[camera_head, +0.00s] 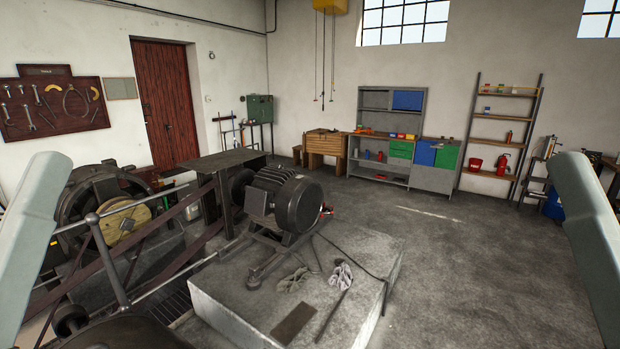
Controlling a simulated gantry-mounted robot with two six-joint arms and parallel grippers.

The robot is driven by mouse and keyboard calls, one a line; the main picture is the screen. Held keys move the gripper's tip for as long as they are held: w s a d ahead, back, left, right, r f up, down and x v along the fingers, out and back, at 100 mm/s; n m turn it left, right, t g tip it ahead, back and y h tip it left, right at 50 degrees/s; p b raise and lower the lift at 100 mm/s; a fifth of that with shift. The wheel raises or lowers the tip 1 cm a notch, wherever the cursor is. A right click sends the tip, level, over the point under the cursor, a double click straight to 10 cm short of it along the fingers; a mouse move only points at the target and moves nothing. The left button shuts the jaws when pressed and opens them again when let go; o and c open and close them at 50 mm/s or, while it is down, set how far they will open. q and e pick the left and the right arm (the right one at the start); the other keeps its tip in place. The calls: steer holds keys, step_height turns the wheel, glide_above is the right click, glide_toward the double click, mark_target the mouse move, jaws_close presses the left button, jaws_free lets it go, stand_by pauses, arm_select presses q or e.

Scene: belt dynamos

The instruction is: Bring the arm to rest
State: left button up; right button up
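My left arm shows as a pale grey link at the left edge of the head view, and my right arm as a similar link at the right edge. Neither gripper is in view. Both visible links stand apart from the machinery, and neither appears to touch anything. Whatever the grippers hold, if anything, is hidden outside the picture.
A dark electric motor (285,203) stands on a concrete block (355,318) with crumpled gloves (341,275) on it. A railing (112,262) and a large wheel machine (92,197) are at left. A workbench (432,178) and shelf (504,133) stand behind. Open floor lies right.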

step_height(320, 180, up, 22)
steer(key=p, duration=1.8)
